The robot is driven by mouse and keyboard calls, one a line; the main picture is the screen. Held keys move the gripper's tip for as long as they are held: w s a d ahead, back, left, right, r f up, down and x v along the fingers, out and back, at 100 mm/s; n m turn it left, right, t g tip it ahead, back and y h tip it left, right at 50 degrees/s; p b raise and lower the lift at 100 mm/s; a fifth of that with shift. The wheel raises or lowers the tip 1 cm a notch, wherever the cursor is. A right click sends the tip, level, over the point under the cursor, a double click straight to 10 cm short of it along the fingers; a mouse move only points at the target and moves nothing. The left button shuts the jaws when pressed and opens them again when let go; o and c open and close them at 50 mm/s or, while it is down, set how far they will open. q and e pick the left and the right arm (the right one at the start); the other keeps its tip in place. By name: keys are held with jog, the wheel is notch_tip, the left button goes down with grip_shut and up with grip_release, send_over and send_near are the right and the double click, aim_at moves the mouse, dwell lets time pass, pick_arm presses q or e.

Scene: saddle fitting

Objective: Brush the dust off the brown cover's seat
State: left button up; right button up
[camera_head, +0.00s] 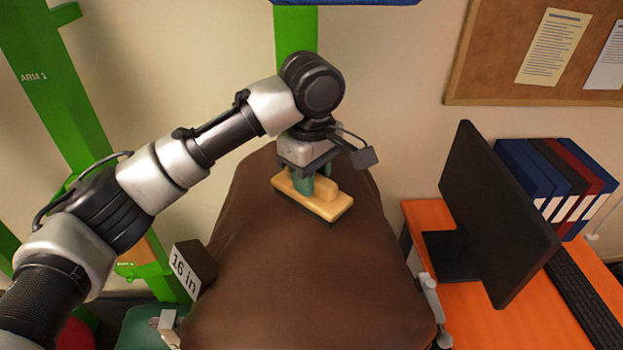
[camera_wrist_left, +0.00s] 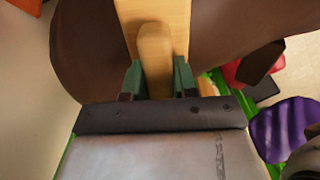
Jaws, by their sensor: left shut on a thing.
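The brown cover (camera_head: 290,275) is a large smooth rounded form in the middle of the head view, and it also fills the upper part of the left wrist view (camera_wrist_left: 235,20). My left gripper (camera_head: 313,187) is shut on the raised handle of a wooden brush (camera_head: 328,206). Its green fingers (camera_wrist_left: 158,80) flank the handle of the brush (camera_wrist_left: 155,45) in the left wrist view. The brush lies low over the far upper part of the cover, dark side down. I cannot tell if its underside touches. No dust is clear to see. My right gripper is not in view.
An orange desk (camera_head: 432,215) with a dark monitor (camera_head: 495,215), keyboard (camera_head: 583,295) and several binders (camera_head: 560,180) stands at the right. A block marked "16 in" (camera_head: 192,268) is left of the cover. Green uprights (camera_head: 60,90) stand at the left.

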pick_arm(q)
notch_tip(320, 180, up, 2)
jog(key=shift+w+r, duration=0.15)
jog(key=shift+r, duration=1.8)
jog(key=shift+r, duration=1.55)
jog(key=shift+f, duration=0.1)
